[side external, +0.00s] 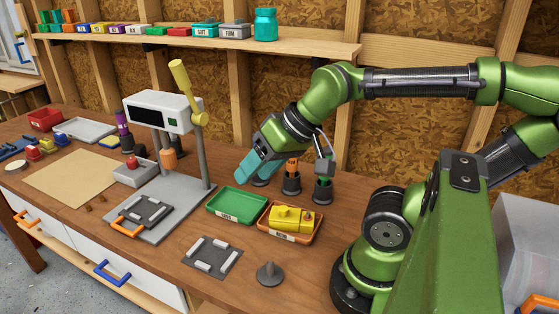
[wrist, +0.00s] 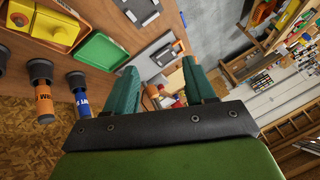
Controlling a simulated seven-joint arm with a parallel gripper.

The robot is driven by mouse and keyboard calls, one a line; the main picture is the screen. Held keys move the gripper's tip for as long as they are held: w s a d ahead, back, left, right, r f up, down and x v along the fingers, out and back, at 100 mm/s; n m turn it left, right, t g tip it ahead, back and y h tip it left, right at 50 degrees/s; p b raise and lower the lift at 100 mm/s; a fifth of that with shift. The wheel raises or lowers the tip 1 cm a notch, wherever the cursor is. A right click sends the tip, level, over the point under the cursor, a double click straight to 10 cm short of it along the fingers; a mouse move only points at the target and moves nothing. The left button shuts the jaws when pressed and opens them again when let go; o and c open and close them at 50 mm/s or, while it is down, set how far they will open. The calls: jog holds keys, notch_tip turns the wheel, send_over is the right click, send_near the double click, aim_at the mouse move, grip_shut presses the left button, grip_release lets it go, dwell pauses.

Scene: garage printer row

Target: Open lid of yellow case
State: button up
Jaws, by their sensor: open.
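The yellow case (side external: 291,216) sits in an orange-brown tray (side external: 290,236) on the bench, right of the green tray. Its lid looks closed, but the case is small in this view. In the wrist view, yellow parts of the case (wrist: 63,30) show at the upper left, cut by the picture edge. My gripper (side external: 250,170) is above the bench, behind and left of the case, with its teal fingers apart from it. In the wrist view my gripper (wrist: 158,78) is open, with nothing between the fingers.
The green tray (side external: 237,206) lies left of the case. Dark-based holders (side external: 291,182) stand behind it. A grey press with a yellow lever (side external: 187,90) rises at left.

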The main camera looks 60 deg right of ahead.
jog(key=w+d+f+m+g+h, duration=0.1)
jog(key=w+d+f+m+g, duration=0.25)
jog(key=d, duration=0.45)
jog(key=m+g+h, duration=0.1)
jog(key=m+g, duration=0.2)
jog(key=g, duration=0.1)
send_near(283, 209)
notch_tip(283, 209, down, 9)
jog(key=shift+s+r, duration=0.1)
jog(key=shift+s, duration=0.05)
jog(key=shift+c, duration=0.5)
jog(key=shift+d, duration=0.1)
grip_shut()
